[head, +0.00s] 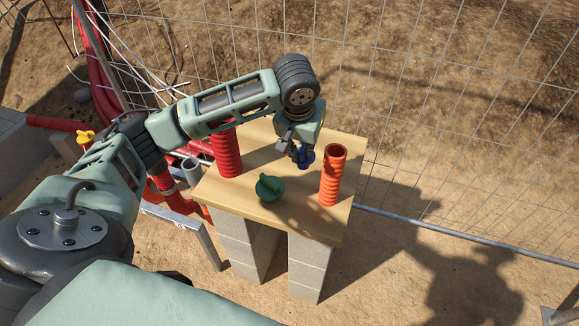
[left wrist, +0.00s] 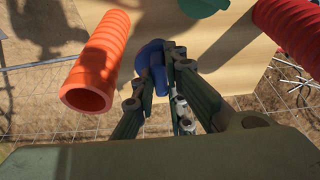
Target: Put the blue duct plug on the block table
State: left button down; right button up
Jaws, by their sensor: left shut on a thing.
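The blue duct plug (head: 306,157) is at my left gripper (head: 300,150), over the back part of the block table (head: 262,216). The table has a wooden top on grey block legs. In the left wrist view the left gripper (left wrist: 172,95) is shut on the blue plug (left wrist: 153,62), which sits between the fingers and partly behind them. The plug is at or just above the wooden top; I cannot tell whether it touches. My right gripper is not in view.
On the table stand an orange corrugated pipe (head: 332,175) right of the plug, a red corrugated pipe (head: 227,155) at left and a green cap (head: 270,188) near the front. A wire mesh fence (head: 420,120) runs behind. Red pipes (head: 170,195) lie left of the table.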

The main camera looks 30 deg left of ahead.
pick_arm(q)
jog(key=shift+w+a+f+p, duration=0.15)
jog(key=shift+w+a+f, duration=0.9)
jog(key=shift+a+f, duration=0.65)
jog(key=shift+w+a+f+p, duration=0.1)
jog(key=shift+w+a+f, duration=1)
jog(key=shift+a+f, duration=0.65)
jog(key=shift+w+a+f+p, duration=0.15)
jog(key=shift+w+a+f, duration=1.05)
jog(key=shift+f, duration=0.8)
jog(key=shift+s+a, duration=0.15)
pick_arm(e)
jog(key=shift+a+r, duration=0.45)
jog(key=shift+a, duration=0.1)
pick_arm(q)
jog(key=shift+f, duration=0.1)
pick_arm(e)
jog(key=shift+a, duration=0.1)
pick_arm(q)
jog(key=c, duration=1.8)
grip_release()
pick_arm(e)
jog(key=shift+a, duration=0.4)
